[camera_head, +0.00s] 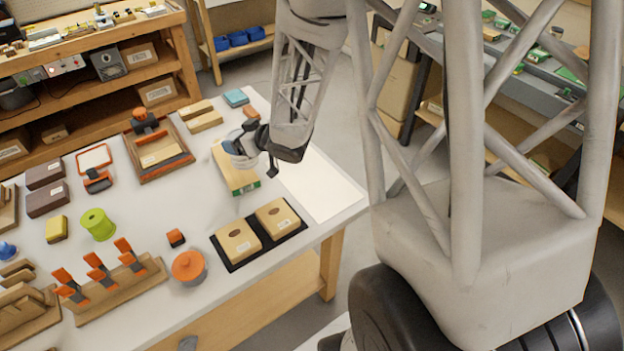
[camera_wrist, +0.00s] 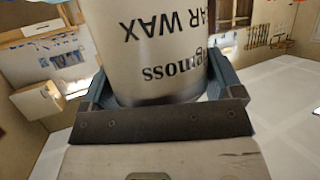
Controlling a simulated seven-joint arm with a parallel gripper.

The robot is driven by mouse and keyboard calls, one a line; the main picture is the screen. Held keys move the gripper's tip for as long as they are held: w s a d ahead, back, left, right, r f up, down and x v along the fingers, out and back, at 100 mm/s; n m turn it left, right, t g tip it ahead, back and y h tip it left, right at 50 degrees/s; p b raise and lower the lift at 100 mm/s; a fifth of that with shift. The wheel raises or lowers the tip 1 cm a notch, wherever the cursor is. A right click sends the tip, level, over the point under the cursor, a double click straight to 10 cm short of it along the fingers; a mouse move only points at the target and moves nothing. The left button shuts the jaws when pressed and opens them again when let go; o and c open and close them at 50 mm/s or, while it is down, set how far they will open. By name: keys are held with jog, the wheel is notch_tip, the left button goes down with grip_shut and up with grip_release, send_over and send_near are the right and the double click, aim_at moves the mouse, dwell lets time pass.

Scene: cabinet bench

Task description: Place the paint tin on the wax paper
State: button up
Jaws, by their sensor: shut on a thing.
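My gripper (camera_wrist: 160,110) is shut on the paint tin (camera_wrist: 155,50), a pale metallic cylinder. Its dark lettering appears upside down in the wrist view, with "AR WAX" readable. In the head view the tin (camera_head: 237,161) shows small and partly hidden by my gripper (camera_head: 245,146). It is over or near a yellowish block with a green end (camera_head: 243,185); the gap beneath it cannot be judged. The wax paper (camera_head: 325,188) appears to be the plain white sheet at the right of the bench, right of my gripper, with nothing on its visible part.
A black tray (camera_head: 233,267) with two tan boxes lies in front of the sheet. An orange-topped round container (camera_head: 188,267), a green spool (camera_head: 97,224) and a wooden rack with orange-handled tools (camera_head: 110,288) stand left. A wooden tray (camera_head: 158,152) lies behind.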

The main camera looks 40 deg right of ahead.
jog(key=s+d+m+h, duration=0.2)
jog(key=s+d, duration=0.3)
jog(key=d, duration=0.3)
jog(key=s+d+f+m+t+h, duration=0.1)
jog(key=s+d+m+h, duration=0.1)
jog(key=d, duration=0.6)
jog(key=shift+s+d+m+h, duration=0.25)
jog(key=shift+s+h, duration=0.45)
jog(key=shift+s, duration=0.7)
jog(key=shift+a+f, duration=0.1)
jog(key=shift+f, duration=0.05)
jog(key=shift+f, duration=2.15)
jog(key=shift+f, duration=1.75)
jog(key=shift+f, duration=0.2)
jog(key=o, duration=1)
